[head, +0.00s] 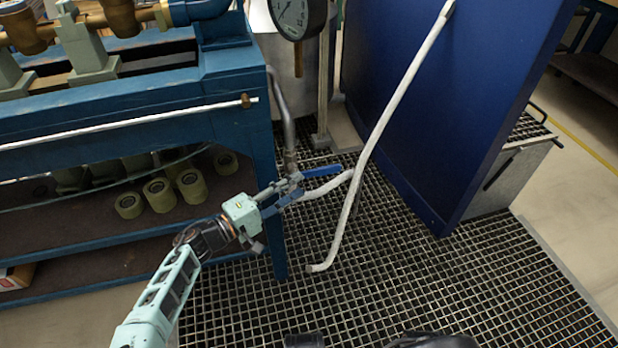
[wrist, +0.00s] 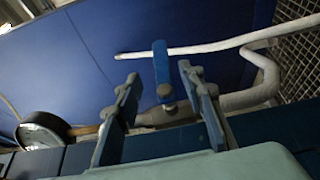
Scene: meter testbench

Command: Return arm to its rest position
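My arm reaches from the lower left of the head view, with its pale green links stretched toward the blue bench. My gripper (head: 284,191) is at the bench's right-hand leg, close to a blue valve lever (head: 322,171). In the wrist view my gripper (wrist: 160,88) has its two fingers well apart. The blue lever (wrist: 160,62) shows in the gap between them, with clear space on both sides. I cannot tell how deep the lever sits between the fingertips. Nothing is held.
The blue bench (head: 130,122) with rollers on its lower shelf stands left. A pressure gauge (head: 292,14) hangs above. A white hose (head: 385,118) slants down before a blue panel (head: 455,80). The grating floor (head: 440,285) is open at lower right.

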